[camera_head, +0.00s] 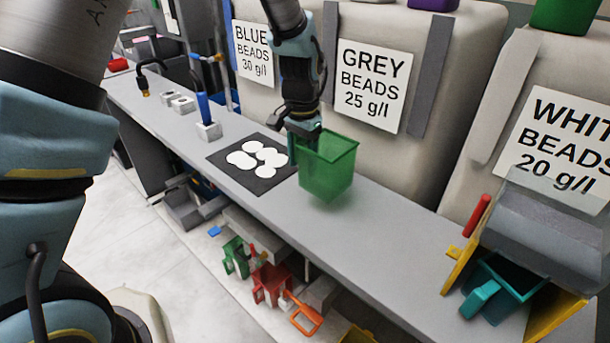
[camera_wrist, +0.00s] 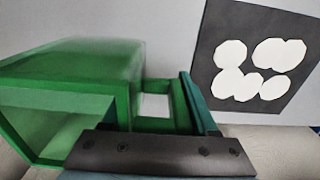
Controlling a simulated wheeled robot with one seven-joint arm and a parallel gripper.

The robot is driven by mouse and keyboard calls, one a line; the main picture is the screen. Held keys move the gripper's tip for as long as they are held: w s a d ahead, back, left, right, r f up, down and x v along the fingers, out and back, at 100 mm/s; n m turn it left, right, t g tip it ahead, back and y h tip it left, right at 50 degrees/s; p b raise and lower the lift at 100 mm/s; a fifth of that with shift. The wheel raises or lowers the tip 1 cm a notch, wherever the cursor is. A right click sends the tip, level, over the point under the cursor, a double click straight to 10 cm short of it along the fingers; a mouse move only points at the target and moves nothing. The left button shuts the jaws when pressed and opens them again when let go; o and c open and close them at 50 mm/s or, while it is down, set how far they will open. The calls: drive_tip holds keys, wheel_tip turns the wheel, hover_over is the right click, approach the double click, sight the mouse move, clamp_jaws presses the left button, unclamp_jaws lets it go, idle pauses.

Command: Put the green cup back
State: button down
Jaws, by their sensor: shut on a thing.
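The green cup (camera_head: 328,170) is a translucent, square-sided cup in the head view, over the grey counter (camera_head: 390,217) in front of the grey beads sack. My gripper (camera_head: 304,140) is shut on the cup at its left side, where the handle is. The cup looks upright and seems slightly above the counter; I cannot tell the exact gap. In the wrist view the cup (camera_wrist: 80,95) fills the left side, with its handle between my fingers (camera_wrist: 170,112).
A dark mat (camera_head: 228,163) with white round pieces lies left of the cup. A teal scoop (camera_head: 498,285) sits at a dispenser on the right. Below the counter are a green cup (camera_head: 236,257), a red cup (camera_head: 270,284) and an orange one (camera_head: 305,318). The counter's middle right is clear.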

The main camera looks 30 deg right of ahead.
drive_tip(key=shift+f+p, duration=0.6)
drive_tip(key=shift+f, duration=1.6)
drive_tip(key=shift+f, duration=0.1)
drive_tip(key=shift+c, duration=0.9)
unclamp_jaws()
